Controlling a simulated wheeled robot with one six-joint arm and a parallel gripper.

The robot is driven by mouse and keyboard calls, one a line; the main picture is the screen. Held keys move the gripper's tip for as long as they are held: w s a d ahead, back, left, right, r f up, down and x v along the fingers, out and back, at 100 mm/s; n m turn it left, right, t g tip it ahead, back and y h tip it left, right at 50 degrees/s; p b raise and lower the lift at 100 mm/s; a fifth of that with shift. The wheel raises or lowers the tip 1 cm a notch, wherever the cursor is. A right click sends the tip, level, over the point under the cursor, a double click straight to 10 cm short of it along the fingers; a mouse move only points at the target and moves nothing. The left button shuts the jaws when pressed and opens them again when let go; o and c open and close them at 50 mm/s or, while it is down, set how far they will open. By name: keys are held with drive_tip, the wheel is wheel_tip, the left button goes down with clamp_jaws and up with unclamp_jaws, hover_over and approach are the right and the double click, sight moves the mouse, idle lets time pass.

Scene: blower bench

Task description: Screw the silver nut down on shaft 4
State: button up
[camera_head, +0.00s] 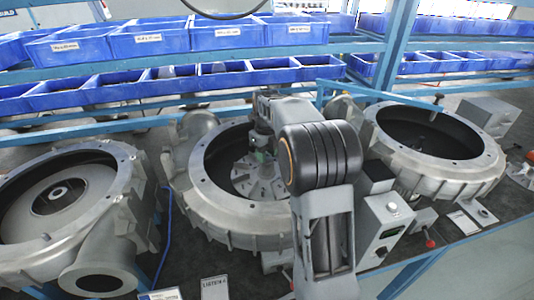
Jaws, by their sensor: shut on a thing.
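The middle blower housing (235,228) has a bladed silver impeller (248,184) inside its round opening. My gripper (262,154) points down over the impeller's hub, at the middle of the opening. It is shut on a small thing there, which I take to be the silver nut. My fingers and arm hide most of the nut and the top of the shaft. I cannot tell how far down the nut sits on the thread. A label plate (214,284) in front of this housing seems to end in 4.
A left blower housing (125,190) shows a hub ring (58,191); a right housing (455,175) has a dark, open inside. A control box (385,222) stands right of my arm. Blue bins (150,42) line the rack behind. The housing walls closely surround my gripper.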

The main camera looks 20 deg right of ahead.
drive_tip(key=o, duration=0.7)
drive_tip(key=n, duration=2.5)
